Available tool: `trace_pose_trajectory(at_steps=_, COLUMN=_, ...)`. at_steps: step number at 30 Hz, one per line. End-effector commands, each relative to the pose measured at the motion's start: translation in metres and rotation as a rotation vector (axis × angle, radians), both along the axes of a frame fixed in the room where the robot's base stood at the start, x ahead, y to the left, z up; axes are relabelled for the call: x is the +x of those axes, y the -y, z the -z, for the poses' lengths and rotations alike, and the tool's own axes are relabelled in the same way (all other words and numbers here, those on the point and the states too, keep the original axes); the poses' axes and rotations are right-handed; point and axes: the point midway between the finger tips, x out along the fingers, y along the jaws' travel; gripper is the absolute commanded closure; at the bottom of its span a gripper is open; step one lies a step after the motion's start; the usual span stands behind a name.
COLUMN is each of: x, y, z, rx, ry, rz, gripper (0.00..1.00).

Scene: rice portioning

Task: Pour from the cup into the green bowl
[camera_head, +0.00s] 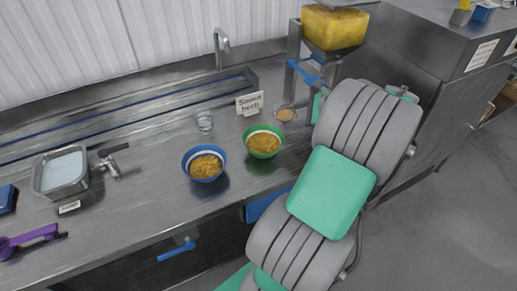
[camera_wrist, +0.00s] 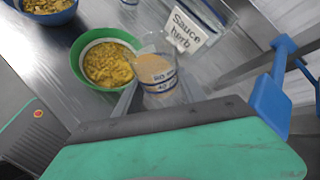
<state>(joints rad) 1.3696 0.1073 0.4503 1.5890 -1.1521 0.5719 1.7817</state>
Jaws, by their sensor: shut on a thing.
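The green bowl (camera_head: 264,156) stands on the steel counter, filled with yellow-brown food; it also shows in the wrist view (camera_wrist: 77,66). A clear cup (camera_wrist: 158,98) with tan contents and printed markings is between the fingers of my gripper (camera_wrist: 157,88). In the head view the cup (camera_head: 285,114) shows just right of the green bowl, beside my gripper (camera_head: 296,110). My gripper is shut on the cup. The cup's mouth appears close to the bowl's right rim in the wrist view. I see no stream falling from it. My arm hides part of the counter.
A blue bowl (camera_head: 207,179) with similar food stands left of the green one. A clear glass (camera_head: 205,122) and a "Sauce herb" sign (camera_head: 249,103) stand behind. A dispenser (camera_head: 334,28) with yellow contents is at right. A metal container (camera_head: 42,180) stands far left.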

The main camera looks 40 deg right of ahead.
Motion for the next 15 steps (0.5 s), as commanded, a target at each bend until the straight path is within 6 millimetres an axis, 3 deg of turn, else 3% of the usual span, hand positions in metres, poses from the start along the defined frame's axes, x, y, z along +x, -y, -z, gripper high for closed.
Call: trace_pose_trajectory(at_steps=15, x=-0.0030, y=0.0018, z=-0.0037, rx=-0.072, ry=-0.005, rz=0.008, gripper=1.00)
